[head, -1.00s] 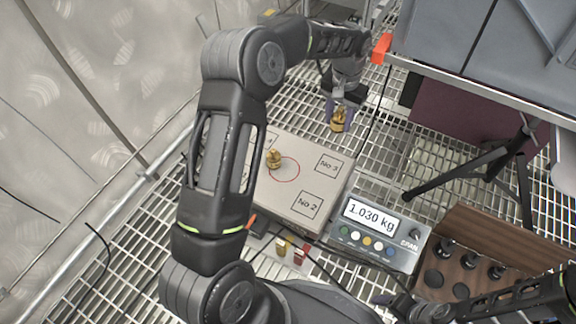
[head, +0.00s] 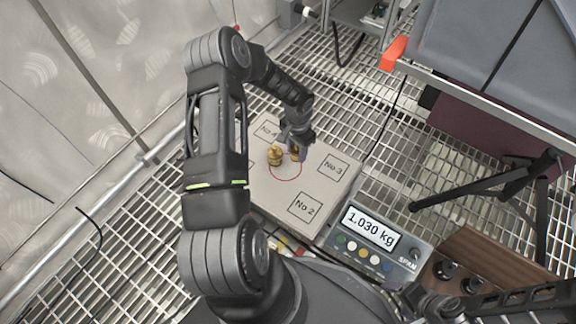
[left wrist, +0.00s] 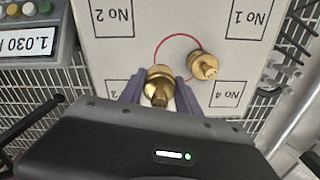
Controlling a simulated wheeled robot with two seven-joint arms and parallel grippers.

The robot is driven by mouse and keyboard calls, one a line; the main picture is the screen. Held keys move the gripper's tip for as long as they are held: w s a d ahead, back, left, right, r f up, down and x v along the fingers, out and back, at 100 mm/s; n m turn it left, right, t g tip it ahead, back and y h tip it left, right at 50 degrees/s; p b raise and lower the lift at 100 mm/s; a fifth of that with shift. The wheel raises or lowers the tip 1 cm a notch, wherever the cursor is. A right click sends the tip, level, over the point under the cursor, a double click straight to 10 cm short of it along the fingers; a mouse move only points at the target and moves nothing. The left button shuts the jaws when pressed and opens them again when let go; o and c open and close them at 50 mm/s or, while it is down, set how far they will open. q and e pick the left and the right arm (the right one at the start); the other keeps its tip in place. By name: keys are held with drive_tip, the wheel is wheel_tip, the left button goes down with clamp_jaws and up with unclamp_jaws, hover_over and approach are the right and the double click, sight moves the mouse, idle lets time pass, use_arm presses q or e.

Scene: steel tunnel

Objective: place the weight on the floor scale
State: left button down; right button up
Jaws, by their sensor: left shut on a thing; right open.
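The floor scale's beige platform (head: 316,179) has a red circle and labelled boxes. Its display unit (head: 376,238) reads 1.030 kg. My left gripper (head: 296,150) is shut on a brass weight (left wrist: 158,84) over the platform, near the circle's edge by No 3 and No 4. Whether this weight touches the platform I cannot tell. A second brass weight (head: 275,156) stands on the platform at the circle's line, close beside it; it also shows in the left wrist view (left wrist: 203,65). My right gripper (head: 418,298) is open and empty at the lower right, partly unclear.
A wooden block (head: 488,280) with dark knobs lies at the lower right. A black tripod (head: 490,190) stands right of the scale. A grey case (head: 500,60) is at the upper right. Small red and brass items sit at the platform's near edge. Steel grating (head: 345,100) is bare behind.

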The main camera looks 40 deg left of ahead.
use_arm(q)
drive_tip(key=b, duration=0.2)
hover_over(296, 173)
wheel_tip(296, 173, down, 6)
drive_tip(key=shift+f, duration=0.1)
drive_tip(key=shift+a+f+b, duration=0.1)
drive_tip(key=shift+f+b, duration=0.85)
drive_tip(key=shift+f, duration=0.85)
drive_tip(key=c, duration=0.9)
unclamp_jaws()
drive_tip(key=shift+f, duration=0.1)
drive_tip(key=shift+o, duration=0.2)
